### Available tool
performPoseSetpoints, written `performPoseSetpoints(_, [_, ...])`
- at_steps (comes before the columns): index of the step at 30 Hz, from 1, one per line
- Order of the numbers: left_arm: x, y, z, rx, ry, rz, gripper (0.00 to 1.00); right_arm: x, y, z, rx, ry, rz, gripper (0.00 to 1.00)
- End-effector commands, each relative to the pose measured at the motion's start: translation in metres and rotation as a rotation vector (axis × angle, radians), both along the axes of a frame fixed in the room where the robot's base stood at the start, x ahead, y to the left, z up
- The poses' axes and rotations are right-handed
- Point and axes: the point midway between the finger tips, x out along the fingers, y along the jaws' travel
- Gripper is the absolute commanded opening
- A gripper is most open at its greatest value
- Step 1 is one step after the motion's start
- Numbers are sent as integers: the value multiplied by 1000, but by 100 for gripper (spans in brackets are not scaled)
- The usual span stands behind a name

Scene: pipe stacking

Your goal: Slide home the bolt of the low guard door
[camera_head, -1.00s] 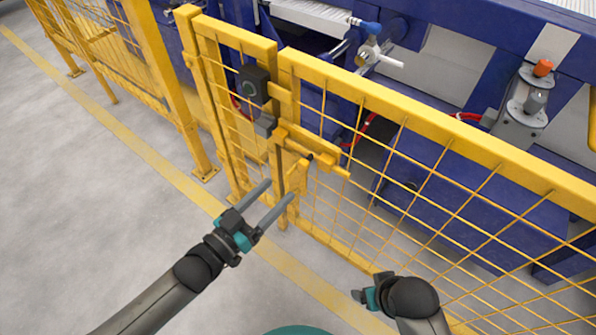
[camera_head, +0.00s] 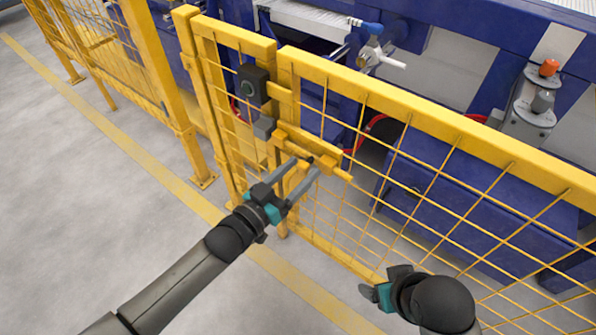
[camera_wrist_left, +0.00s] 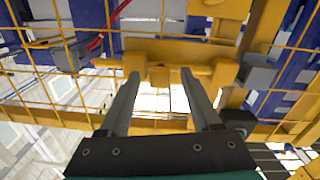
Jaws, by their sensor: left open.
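The low guard door (camera_head: 440,122) is a yellow frame with wire mesh. Its yellow bolt (camera_head: 342,174) lies along the door near the latch-side post, and its rod end sticks out to the right in the head view. The bolt also shows in the left wrist view (camera_wrist_left: 106,63), with a short knob (camera_wrist_left: 158,76) below it. My left gripper (camera_head: 304,166) is open, its two fingers pointing at the bolt. In the left wrist view the knob appears between the fingertips; contact cannot be told. My right gripper (camera_head: 372,293) is low before the mesh, its fingers unclear.
A black switch box (camera_head: 253,84) sits on the post above the bolt. A fixed yellow fence (camera_head: 160,80) runs to the left. Blue machinery (camera_head: 470,190) stands behind the door. The grey floor (camera_head: 90,200) in front is clear, with a yellow line.

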Motion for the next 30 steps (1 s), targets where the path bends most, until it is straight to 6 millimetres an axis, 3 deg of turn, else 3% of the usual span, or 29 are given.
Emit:
performPoseSetpoints(2, [0, 0, 0, 0, 0, 0, 62, 0, 0, 0, 0, 0, 0, 78])
performPoseSetpoints(18, [0, 0, 0, -1, -1, 0, 2, 0, 0, 0, 0, 0, 0, 78])
performPoseSetpoints(30, [-1, 0, 0, 0, 0, -1, 0, 0, 0, 0, 0, 0, 0, 78])
